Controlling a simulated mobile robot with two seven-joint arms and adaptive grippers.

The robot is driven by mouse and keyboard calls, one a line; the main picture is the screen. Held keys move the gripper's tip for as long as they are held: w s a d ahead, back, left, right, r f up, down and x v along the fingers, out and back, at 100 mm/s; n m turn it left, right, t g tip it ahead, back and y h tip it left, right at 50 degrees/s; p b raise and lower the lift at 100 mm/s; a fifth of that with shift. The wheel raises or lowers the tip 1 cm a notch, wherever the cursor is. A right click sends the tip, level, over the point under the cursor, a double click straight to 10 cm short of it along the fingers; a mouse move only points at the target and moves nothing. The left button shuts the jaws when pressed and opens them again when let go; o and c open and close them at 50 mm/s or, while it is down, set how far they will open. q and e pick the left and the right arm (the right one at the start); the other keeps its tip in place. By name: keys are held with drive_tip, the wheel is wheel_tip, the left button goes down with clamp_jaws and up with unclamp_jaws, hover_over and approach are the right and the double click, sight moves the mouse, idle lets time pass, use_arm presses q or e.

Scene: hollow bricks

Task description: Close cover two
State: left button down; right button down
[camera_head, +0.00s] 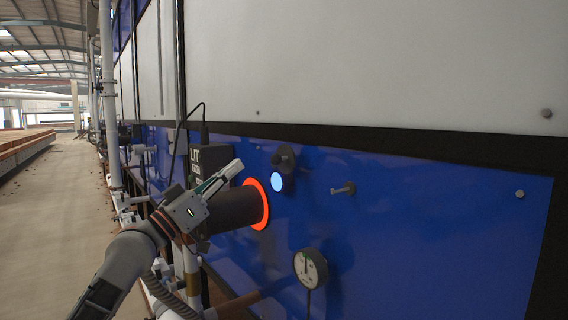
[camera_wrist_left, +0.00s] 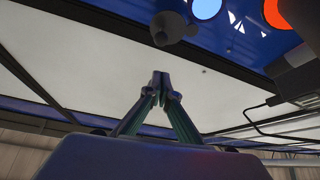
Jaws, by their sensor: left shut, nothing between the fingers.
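A dark round cover (camera_head: 284,160) with a knob sits on the blue panel, up and to the right of a glowing light-blue round opening (camera_head: 277,183). The opening's face shows uncovered. In the left wrist view the cover (camera_wrist_left: 172,29) is at the top, beside the light-blue opening (camera_wrist_left: 205,7). No number is readable on the cover. My left gripper (camera_head: 236,166) is shut and empty, left of the cover and apart from it in the head view. Its closed fingertips show in the left wrist view (camera_wrist_left: 160,84). My right gripper is in neither view.
A dark cylinder (camera_head: 228,212) with a glowing orange ring (camera_head: 261,204) lies just below my left gripper. A dark box (camera_head: 207,158) with a cable stands behind it. A pressure gauge (camera_head: 311,268) and a peg (camera_head: 343,188) stick out from the blue panel (camera_head: 430,225).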

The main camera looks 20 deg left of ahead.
sight(278, 160)
use_arm(q)
drive_tip(key=s+r+x, duration=0.1)
drive_tip(key=r+x, duration=0.1)
drive_tip(key=x, duration=0.8)
drive_tip(key=shift+h, duration=0.3)
drive_tip(key=f, duration=0.2)
drive_tip(key=d+f, duration=0.1)
drive_tip(key=f, duration=0.1)
drive_tip(key=shift+w, duration=0.3)
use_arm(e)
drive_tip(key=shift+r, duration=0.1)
